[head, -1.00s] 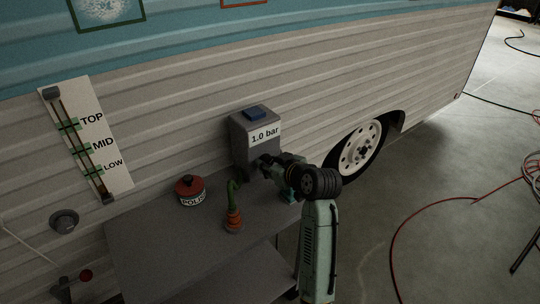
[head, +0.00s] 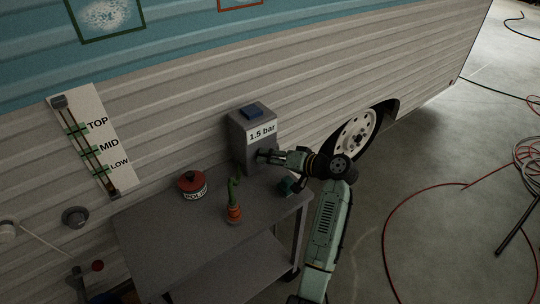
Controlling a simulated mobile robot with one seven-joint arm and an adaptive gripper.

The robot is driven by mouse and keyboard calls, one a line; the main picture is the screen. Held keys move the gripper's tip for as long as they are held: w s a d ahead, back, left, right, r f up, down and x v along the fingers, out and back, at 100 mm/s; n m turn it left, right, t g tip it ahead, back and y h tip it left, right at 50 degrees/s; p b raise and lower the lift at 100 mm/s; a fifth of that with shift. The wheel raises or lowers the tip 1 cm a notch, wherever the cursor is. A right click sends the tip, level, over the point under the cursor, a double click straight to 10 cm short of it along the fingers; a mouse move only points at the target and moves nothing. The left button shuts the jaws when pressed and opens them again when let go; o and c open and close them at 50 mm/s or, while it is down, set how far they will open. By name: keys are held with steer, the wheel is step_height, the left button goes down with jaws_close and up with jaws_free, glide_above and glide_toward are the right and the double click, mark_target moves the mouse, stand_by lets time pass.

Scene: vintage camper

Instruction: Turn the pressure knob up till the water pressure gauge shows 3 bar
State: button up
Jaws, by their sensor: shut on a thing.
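The water pressure gauge is a grey box (head: 240,132) with a blue block on top, standing at the back of the grey cart against the camper wall. Its white display (head: 262,133) reads 1.5 bar. My gripper (head: 264,156) reaches in from the right to the lower front of the box, just below the display. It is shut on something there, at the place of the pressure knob. The knob itself is hidden by my fingers and too small to make out.
A red-lidded POLISH tin (head: 192,186) and a green and orange object (head: 233,203) stand on the grey cart (head: 165,235) left of my arm. A small teal thing (head: 288,187) lies under my wrist. A TOP/MID/LOW level board (head: 105,145) is on the wall. Hoses lie on the floor at right.

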steer(key=shift+f+m+y+p, duration=0.15)
steer(key=shift+m+y, duration=0.4)
steer(key=shift+m, duration=0.2)
steer(key=shift+f+m+y+p, duration=0.1)
steer(key=shift+m+y+p, duration=0.05)
steer(key=shift+m+y, duration=0.5)
steer(key=o, duration=1.2)
steer(key=shift+c, duration=0.2)
steer(key=shift+d, duration=0.2)
steer(key=v, duration=1.1)
steer(key=shift+d+r, duration=0.25)
steer(key=shift+d, duration=0.1)
steer(key=shift+s, duration=0.1)
